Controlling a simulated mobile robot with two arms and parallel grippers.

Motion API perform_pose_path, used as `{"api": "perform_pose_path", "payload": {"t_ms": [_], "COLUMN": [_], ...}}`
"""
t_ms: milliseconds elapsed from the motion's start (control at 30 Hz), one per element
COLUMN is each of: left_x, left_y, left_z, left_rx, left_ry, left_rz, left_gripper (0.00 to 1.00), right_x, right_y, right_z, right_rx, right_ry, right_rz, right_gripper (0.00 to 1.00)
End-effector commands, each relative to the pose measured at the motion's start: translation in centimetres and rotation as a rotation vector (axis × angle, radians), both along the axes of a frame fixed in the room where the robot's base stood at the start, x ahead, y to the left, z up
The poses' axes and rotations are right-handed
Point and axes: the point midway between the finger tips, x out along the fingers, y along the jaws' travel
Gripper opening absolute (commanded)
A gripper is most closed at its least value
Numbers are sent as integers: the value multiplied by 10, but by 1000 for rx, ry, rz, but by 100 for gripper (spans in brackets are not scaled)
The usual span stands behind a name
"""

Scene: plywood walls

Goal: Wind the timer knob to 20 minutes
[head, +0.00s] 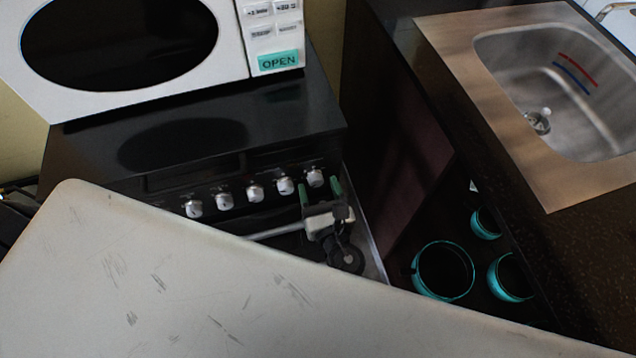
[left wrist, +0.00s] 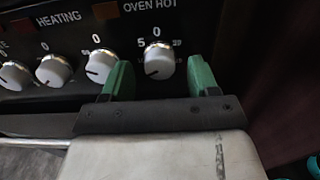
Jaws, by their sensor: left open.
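A row of white knobs runs along the dark oven's front. The rightmost knob (head: 315,178) is at the right end; its scale shows a 0 at the top and a 5 to the left. No timer label is readable. In the left wrist view this knob (left wrist: 159,63) appears between the two green fingers, with a dark mark on its lower left. My left gripper (head: 320,188) is open and empty, close in front of and slightly below that knob. In the left wrist view its fingers (left wrist: 161,80) stand on either side with gaps; contact is not visible. My right gripper is not in view.
A white microwave (head: 272,90) stands on the black oven top (head: 290,115). A dark cabinet side (head: 400,180) rises just right of the gripper. Teal-rimmed pots (head: 443,296) sit low on the right, below the counter with a steel sink (head: 500,55).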

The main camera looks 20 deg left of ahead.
Motion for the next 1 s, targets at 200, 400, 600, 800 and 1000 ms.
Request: {"api": "perform_pose_path", "payload": {"t_ms": [200,400,600,800,1000], "left_x": [7,7,6,6,6], "left_y": [5,5,5,5,5], "left_z": [0,0,0,0,0], "left_rx": [-1,-1,-1,-1,-1], "left_ry": [1,1,1,0,0], "left_rz": [1,1,1,1,1], "left_gripper": [60,57,26,12,11], "right_x": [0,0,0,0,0], "right_y": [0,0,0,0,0], "right_z": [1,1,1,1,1], "right_rx": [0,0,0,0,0], "right_ry": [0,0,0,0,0], "right_rz": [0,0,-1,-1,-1], "right_gripper": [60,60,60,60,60]}}
